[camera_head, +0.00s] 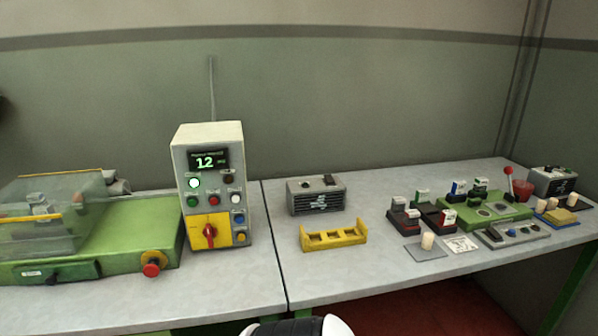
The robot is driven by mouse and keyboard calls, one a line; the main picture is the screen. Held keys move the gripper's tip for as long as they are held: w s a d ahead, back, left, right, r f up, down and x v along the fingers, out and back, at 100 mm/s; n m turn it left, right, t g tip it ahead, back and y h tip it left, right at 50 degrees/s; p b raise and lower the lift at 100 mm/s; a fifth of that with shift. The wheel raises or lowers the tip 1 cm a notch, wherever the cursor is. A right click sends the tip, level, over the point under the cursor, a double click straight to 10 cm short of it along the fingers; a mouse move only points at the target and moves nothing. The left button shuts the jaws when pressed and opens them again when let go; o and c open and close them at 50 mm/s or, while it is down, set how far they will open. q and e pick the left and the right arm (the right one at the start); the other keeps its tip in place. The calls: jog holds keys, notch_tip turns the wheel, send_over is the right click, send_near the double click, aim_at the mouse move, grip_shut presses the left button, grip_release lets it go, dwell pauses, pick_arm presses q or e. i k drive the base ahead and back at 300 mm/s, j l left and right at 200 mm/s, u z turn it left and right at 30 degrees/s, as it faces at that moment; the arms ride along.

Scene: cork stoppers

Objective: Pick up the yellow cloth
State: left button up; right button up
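A small flat yellow piece (562,216), which looks like the folded yellow cloth, lies at the far right of the bench. Neither my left gripper nor my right gripper is in view.
A grey bench (375,276) runs along the wall. A green fixture (462,235), a grey button panel (513,235), a red-knobbed lever (508,172) and a dark box (553,180) stand near the cloth. A yellow rack (333,237) and control box (211,180) are further left.

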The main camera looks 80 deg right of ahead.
aim_at(561, 217)
jog(key=z, duration=4.35)
jog(key=i+l+u, duration=0.1)
jog(key=i+l, duration=0.25)
jog(key=i+l+u, duration=0.15)
jog(key=i+l, duration=0.2)
jog(key=i+l+u, duration=0.1)
jog(key=i+l, duration=0.25)
jog(key=l, duration=0.15)
jog(key=i+l+u, duration=0.1)
jog(key=i+l, duration=0.2)
jog(key=l, duration=0.15)
jog(key=i+l+u, duration=0.1)
jog(key=i+l, duration=0.2)
jog(key=l, duration=0.15)
